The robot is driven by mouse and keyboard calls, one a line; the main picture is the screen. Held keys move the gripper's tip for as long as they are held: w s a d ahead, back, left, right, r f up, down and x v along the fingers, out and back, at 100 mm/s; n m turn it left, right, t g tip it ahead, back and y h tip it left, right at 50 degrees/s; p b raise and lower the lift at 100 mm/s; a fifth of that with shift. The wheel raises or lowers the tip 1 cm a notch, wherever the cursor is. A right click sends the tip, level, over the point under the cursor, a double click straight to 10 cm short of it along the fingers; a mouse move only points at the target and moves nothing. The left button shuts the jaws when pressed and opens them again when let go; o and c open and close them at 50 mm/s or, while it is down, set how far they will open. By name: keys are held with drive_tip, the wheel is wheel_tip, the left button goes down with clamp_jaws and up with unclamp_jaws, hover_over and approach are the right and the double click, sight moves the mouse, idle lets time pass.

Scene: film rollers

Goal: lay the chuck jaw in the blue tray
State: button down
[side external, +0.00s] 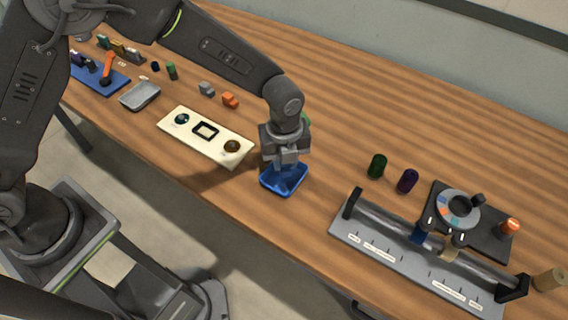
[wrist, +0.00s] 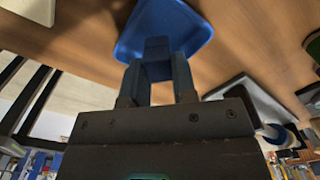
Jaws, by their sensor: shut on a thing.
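The blue tray (side external: 284,184) stands near the front edge of the wooden table; in the wrist view the blue tray (wrist: 190,38) lies just beyond my fingertips. My gripper (side external: 287,160) points down over the tray. In the wrist view my gripper (wrist: 158,85) is shut on a small stepped block, which I take to be the chuck jaw (wrist: 157,48). The block shows dark blue-grey between and past the fingers, against the tray. Whether it touches the tray floor I cannot tell. The fingers hide part of it and of the tray's back.
A cream board (side external: 206,148) with round pieces lies left of the tray. A grey block (side external: 206,89) and an orange block (side external: 229,99) lie behind it. Green (side external: 377,166) and purple (side external: 407,181) rollers stand right, near the roller fixture (side external: 400,262). Table behind the tray is mostly clear.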

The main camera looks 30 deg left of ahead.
sight(284, 166)
drive_tip(key=shift+f, duration=1.35)
drive_tip(key=shift+f, duration=0.1)
drive_tip(key=c, duration=0.9)
unclamp_jaws()
